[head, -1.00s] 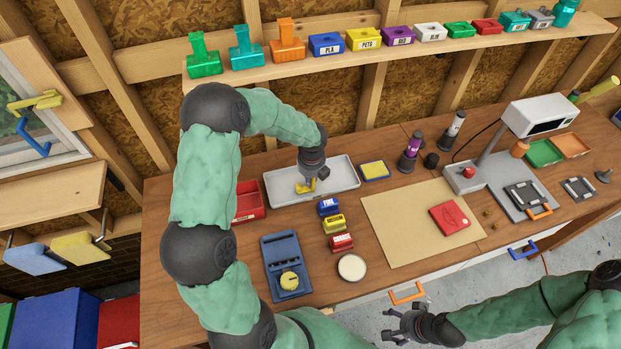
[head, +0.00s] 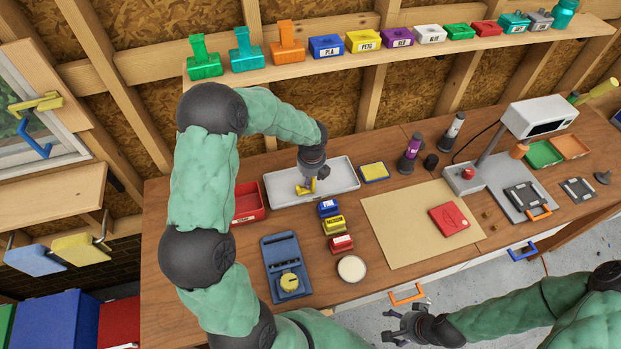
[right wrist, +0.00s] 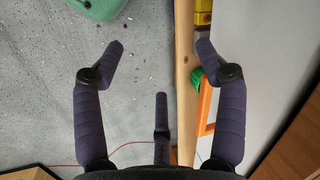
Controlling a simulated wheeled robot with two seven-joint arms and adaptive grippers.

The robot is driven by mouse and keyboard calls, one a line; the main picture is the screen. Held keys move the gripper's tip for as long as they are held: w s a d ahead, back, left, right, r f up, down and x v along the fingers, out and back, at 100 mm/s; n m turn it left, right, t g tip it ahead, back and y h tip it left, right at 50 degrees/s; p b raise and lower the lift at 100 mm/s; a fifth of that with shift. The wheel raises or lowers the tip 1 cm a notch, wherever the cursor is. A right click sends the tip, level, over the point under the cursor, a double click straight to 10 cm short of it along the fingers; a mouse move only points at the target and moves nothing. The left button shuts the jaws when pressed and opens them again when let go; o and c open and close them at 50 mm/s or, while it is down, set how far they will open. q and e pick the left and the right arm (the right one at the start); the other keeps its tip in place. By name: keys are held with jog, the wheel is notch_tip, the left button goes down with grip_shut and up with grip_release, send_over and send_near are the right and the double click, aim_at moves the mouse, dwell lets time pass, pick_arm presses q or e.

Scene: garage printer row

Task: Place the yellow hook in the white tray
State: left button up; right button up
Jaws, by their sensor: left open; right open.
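The yellow hook (head: 302,190) is in the white tray (head: 343,184), near the tray's middle left. My left gripper (head: 309,178) is directly above the hook with its fingers pointing down, open; the fingers partly hide the hook, and I cannot tell whether they touch it. My right gripper (head: 395,328) hangs in front of the bench's front edge, open and empty. It also shows in the right wrist view (right wrist: 160,65), its fingers spread over the grey floor.
A red bin (head: 247,203) stands just left of the tray, and a yellow-topped block (head: 375,171) just right. Small labelled blocks (head: 334,224) stand in front of it. A blue device (head: 286,267) and a round white dish (head: 351,268) are nearer the front edge.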

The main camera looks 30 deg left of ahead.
pick_arm(q)
notch_tip(320, 180, up, 10)
jog(key=s+d+p, duration=0.1)
jog(key=shift+r+p, duration=0.25)
jog(key=shift+p, duration=0.1)
jog(key=shift+s+d, duration=0.1)
jog(key=shift+s, duration=0.05)
